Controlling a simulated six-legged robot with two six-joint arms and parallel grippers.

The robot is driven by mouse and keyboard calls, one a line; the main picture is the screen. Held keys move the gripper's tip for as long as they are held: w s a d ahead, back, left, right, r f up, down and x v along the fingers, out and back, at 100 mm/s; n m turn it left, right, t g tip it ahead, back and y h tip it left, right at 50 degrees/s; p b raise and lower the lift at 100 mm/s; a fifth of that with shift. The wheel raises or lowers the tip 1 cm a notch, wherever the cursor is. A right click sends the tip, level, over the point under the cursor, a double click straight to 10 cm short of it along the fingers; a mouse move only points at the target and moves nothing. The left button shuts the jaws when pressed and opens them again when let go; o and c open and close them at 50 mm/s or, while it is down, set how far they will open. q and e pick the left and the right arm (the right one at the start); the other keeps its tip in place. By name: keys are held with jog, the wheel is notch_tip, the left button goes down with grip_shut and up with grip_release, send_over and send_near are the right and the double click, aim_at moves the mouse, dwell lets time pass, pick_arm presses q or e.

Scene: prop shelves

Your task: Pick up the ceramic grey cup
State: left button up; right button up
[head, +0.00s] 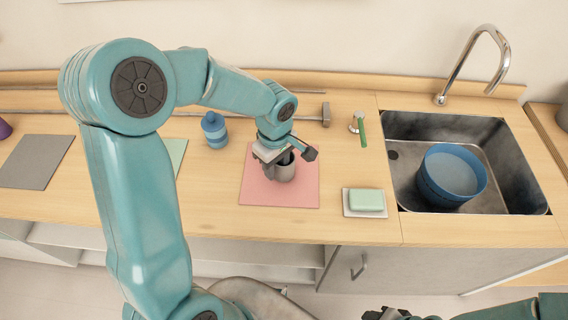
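The grey cup (283,174) stands upright on a pink mat (295,197) on the wooden counter. My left gripper (287,155) is right at the cup from above, its fingers spread, one by the cup's left rim and one beyond its right rim. The right finger looks apart from the cup. The gripper hides part of the rim; I cannot tell whether the left finger touches it. My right gripper (384,314) shows only in part at the bottom edge, away from the counter, and its fingers cannot be made out.
A blue bottle (214,131) stands left of the mat. A green soap bar (367,200) on a white dish lies to the right. A green-handled brush (361,131) lies behind it. The sink (400,178) holds a blue tub (446,185). A grey mat (37,162) lies far left.

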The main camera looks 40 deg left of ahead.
pick_arm(q)
jog(key=shift+f, duration=0.7)
jog(key=shift+s, duration=0.15)
grip_shut()
jog(key=shift+r, duration=0.1)
